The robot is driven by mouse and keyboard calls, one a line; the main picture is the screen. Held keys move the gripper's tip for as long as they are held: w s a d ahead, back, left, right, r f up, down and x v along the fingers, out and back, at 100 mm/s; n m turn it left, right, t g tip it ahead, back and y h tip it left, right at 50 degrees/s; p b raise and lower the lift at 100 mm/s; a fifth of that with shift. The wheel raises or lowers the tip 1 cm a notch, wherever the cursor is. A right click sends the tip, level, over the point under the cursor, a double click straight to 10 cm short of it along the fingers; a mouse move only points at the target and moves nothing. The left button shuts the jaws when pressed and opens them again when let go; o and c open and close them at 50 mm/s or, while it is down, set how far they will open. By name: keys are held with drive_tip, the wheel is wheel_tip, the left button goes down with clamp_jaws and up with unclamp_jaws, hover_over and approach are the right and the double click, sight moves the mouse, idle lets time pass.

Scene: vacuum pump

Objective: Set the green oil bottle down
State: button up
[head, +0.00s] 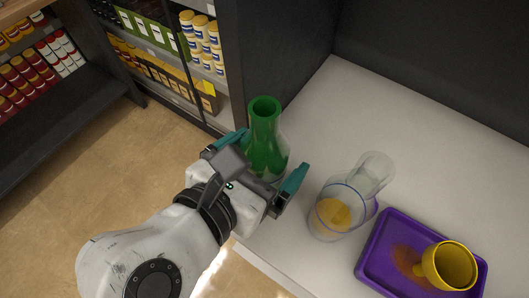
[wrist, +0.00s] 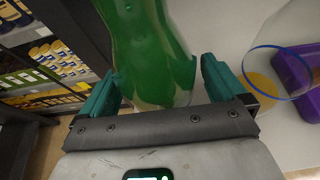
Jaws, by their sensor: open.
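The green oil bottle (head: 264,140) stands upright on the white counter (head: 310,120), near its left edge. It has a wide lower body and a narrower open neck. My gripper (head: 268,158) is open, with one teal finger on each side of the bottle's lower body. In the wrist view the bottle (wrist: 150,50) rises between the two fingers of my gripper (wrist: 160,85). A gap shows beside the right finger; the left finger is close to the bottle. The bottle's base is partly hidden by my gripper.
Right of the bottle stand a clear container with yellow liquid (head: 333,212) and a clear glass vessel (head: 372,172) close behind it. A purple tray (head: 376,262) holds a yellow cup (head: 449,265) lying tilted and an orange spill. Stocked shelves (head: 160,50) stand left. The counter's back is clear.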

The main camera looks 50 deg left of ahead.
drive_tip(key=shift+s+r, duration=0.25)
drive_tip(key=p+v, duration=0.1)
drive_tip(key=v, duration=1)
drive_tip(key=shift+s+d+p, duration=0.15)
drive_tip(key=shift+s+p, duration=0.15)
drive_tip(key=shift+p, duration=0.05)
